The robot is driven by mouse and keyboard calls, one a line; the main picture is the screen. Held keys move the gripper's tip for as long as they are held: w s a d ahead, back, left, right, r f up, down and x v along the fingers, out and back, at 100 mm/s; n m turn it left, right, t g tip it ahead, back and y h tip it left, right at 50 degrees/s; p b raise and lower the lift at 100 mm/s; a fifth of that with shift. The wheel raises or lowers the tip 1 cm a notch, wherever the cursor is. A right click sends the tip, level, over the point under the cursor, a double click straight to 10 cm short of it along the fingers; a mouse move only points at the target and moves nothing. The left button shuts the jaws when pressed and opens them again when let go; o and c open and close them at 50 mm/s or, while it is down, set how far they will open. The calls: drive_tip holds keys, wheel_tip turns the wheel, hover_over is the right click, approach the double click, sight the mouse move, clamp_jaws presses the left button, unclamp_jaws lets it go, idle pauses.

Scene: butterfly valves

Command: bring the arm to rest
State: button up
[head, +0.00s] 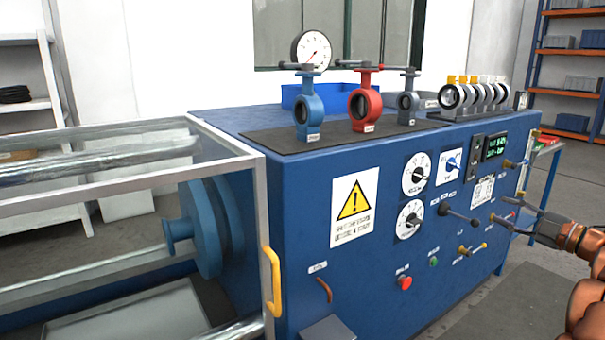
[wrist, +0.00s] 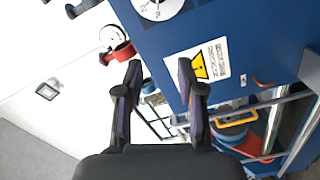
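My gripper (head: 507,212) reaches in from the right edge in the head view, in front of the blue test bench (head: 305,190). In the wrist view my gripper (wrist: 158,68) has its two dark fingers apart with nothing between them. Three butterfly valves stand on the dark mat on top of the bench: a blue one (head: 308,106), a red one (head: 365,104) and a grey one (head: 408,102). The red valve also shows in the wrist view (wrist: 119,53). I cannot tell from the head view whether a fingertip touches the bench front.
The bench front carries dials (head: 416,174), a black lever (head: 458,214), a red button (head: 404,283) and a warning sign (head: 354,206). A railed guard with a yellow handle (head: 272,282) stands at the left. Floor shows at the lower right.

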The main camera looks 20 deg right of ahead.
drive_tip(key=w+r+m+g+h, duration=0.1)
drive_tip(key=w+r+m+h, duration=0.5)
drive_tip(key=w+m+h, duration=0.4)
drive_tip(key=s+a+f+m+g, duration=0.35)
drive_tip(key=a+f, duration=0.25)
drive_tip(key=a, duration=0.3)
drive_tip(key=s+a+f+m+g, duration=0.2)
drive_tip(key=s+a+f+g, duration=0.3)
drive_tip(key=a, duration=0.3)
drive_tip(key=s+a+f+m+g, duration=0.3)
drive_tip(key=s+a+f, duration=0.1)
drive_tip(key=a+f, duration=0.45)
drive_tip(key=s+a+f+n+g+y, duration=0.1)
drive_tip(key=s+a+f+g+y, duration=0.25)
drive_tip(key=s+a, duration=0.75)
drive_tip(key=s+a+f+n+g+y, duration=0.1)
drive_tip(key=s+a+f+g+y, duration=0.2)
drive_tip(key=s+a, duration=0.8)
wheel_tip(320, 180, up, 24)
drive_tip(key=s+h+p, duration=0.1)
drive_tip(key=p, duration=2)
drive_tip(key=shift+s+f+p, duration=0.25)
drive_tip(key=shift+s+p, duration=0.1)
drive_tip(key=shift+p, duration=0.05)
